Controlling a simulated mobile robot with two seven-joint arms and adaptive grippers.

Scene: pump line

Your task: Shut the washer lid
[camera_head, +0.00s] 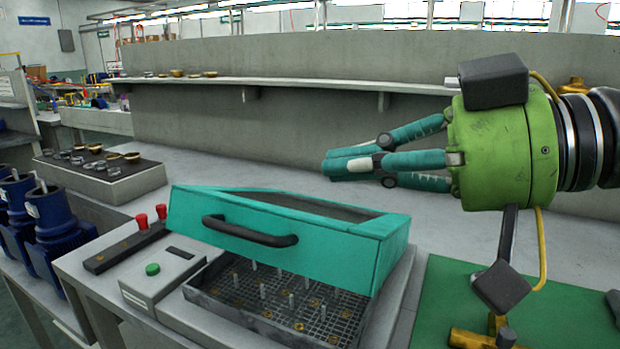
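The washer's teal lid (330,251) is raised partway and tilted, with a dark gap under its front edge. A black curved handle (250,233) is on the lid's front face. The washer basket (315,312), a wire grid with upright pins and small brass-coloured rings, shows below the lid. My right gripper (328,166) comes in from the right, with its teal fingers pointing left and drawn together at the tips. It is above and behind the lid, apparently apart from it, and I see nothing between the fingers. My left gripper is not in view.
A control box with a green button (152,269) and a dark strip with red knobs (141,221) stand left of the washer. Blue pumps (55,220) are at far left. A green mat (555,312) with brass parts lies right. A grey shelf wall (290,130) stands behind.

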